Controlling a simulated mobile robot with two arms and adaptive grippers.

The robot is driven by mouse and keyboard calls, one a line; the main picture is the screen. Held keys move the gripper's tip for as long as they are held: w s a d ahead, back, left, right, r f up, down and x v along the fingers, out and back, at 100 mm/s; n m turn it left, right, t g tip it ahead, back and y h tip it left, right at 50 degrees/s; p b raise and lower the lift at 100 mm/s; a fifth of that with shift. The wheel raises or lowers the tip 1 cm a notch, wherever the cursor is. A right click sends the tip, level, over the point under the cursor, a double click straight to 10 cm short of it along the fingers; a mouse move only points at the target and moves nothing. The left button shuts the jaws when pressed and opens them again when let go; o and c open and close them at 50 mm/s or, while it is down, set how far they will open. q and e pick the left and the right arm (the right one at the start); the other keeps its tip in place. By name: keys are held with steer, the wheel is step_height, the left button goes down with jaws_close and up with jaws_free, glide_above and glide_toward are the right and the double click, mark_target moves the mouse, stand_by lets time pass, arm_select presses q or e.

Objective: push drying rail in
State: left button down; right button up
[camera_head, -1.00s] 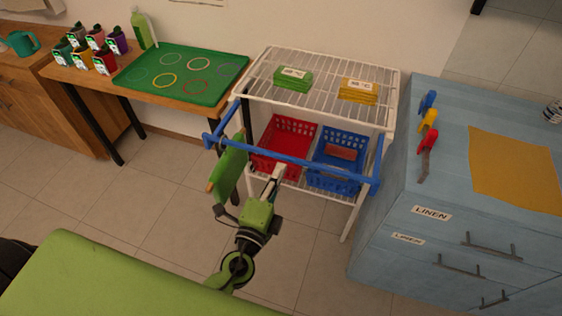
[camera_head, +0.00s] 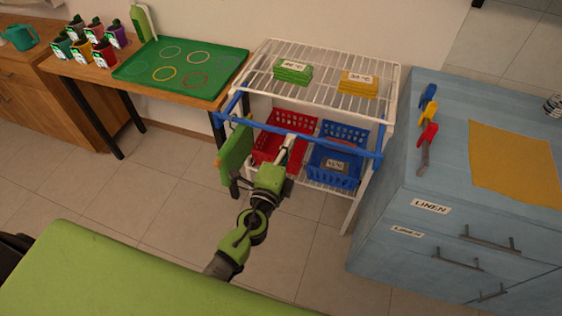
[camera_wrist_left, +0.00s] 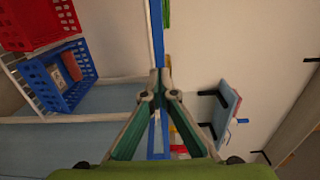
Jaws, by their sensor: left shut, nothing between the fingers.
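The drying rail (camera_head: 335,148) is a blue bar with side arms across the front of a white wire rack (camera_head: 345,60). Its front bar is close to the rack's front edge, and a green cloth (camera_head: 236,155) hangs at its left end. My left gripper (camera_head: 289,147) is shut and empty at the bar's middle, seemingly against it. In the left wrist view, the blue rail (camera_wrist_left: 157,35) runs up past the shut fingertips (camera_wrist_left: 160,78); exact contact is hard to tell. My right gripper is not in view.
A red basket (camera_head: 282,128) and a blue basket (camera_head: 335,160) stand on the rack's lower shelf. Green (camera_head: 292,72) and yellow (camera_head: 358,84) stacks lie on top. A blue cabinet (camera_head: 400,240) is close on the right, a table with a green tray (camera_head: 150,72) on the left.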

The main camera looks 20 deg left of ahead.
arm_select(q)
steer(key=w+b, duration=0.1)
steer(key=w, duration=0.8)
steer(key=shift+w, duration=0.25)
steer(key=shift+d+r, duration=0.1)
steer(key=shift+r, duration=0.05)
